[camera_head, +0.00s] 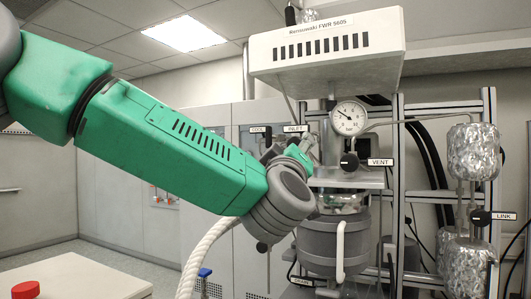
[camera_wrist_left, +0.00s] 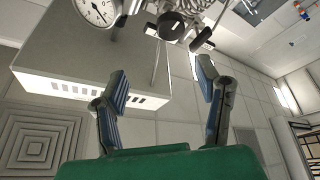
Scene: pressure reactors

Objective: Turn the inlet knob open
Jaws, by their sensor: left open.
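The INLET label (camera_head: 295,128) shows on the reactor left of the pressure gauge (camera_head: 348,117). In the head view the inlet knob is hidden or cannot be told apart behind my left gripper (camera_head: 301,152), which is close to the label. In the left wrist view a dark round knob (camera_wrist_left: 171,25), seemingly the inlet knob, lies beyond the fingertips, near the top edge. There my left gripper (camera_wrist_left: 161,86) is open, with nothing between its fingers. The fingers appear apart from the knob. My right gripper is not in view.
The white reactor box (camera_head: 325,55) overhangs the valves. The VENT knob (camera_head: 349,162) is right of my gripper, and the COOL label (camera_head: 259,130) is left of it. Foil-wrapped cylinders (camera_head: 474,152) and a LINK knob (camera_head: 480,217) stand at right. A table (camera_head: 95,275) is at lower left.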

